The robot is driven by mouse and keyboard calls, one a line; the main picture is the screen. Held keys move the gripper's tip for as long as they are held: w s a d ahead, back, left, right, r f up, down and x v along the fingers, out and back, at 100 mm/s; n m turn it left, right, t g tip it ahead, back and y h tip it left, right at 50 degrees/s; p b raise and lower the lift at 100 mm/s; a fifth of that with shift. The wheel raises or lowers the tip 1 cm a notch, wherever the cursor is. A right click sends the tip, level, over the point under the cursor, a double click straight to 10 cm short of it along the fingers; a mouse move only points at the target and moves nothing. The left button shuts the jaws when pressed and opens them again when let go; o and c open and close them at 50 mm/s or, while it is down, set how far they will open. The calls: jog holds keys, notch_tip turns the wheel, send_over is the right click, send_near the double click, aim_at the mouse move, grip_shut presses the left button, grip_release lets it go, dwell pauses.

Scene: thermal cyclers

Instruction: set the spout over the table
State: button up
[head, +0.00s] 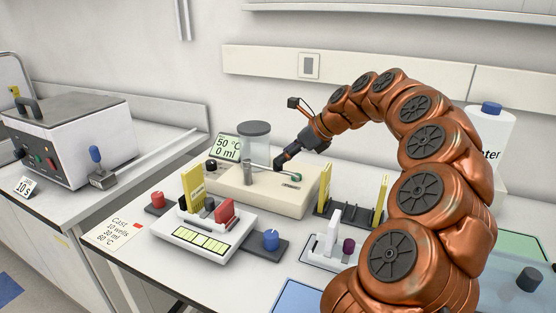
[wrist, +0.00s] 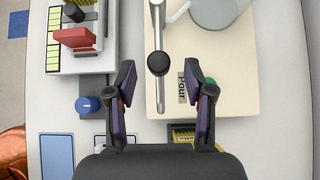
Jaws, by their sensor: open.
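The spout (wrist: 160,92) is a thin grey metal tube with a black ball knob (wrist: 158,63) on it. It lies over the beige base (wrist: 226,72) of the pouring machine, which also shows in the head view (head: 262,196). In the wrist view the tube runs from the top edge down to near the base's lower edge. My gripper (wrist: 159,74) is open, with the knob between its fingertips and a gap on each side. In the head view my gripper (head: 285,159) is above the machine.
A glass vessel (head: 255,146) stands on the machine. A green button (wrist: 210,80) is partly hidden by the right finger, near the "Pour" label (wrist: 182,91). A scale with a red block (head: 224,212) and a blue knob (head: 271,239) stand in front. A rack (head: 346,212) is at right.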

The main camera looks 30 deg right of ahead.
jog(key=shift+x, duration=1.95)
jog(key=shift+s, duration=0.1)
jog(key=shift+c, duration=0.2)
grip_shut()
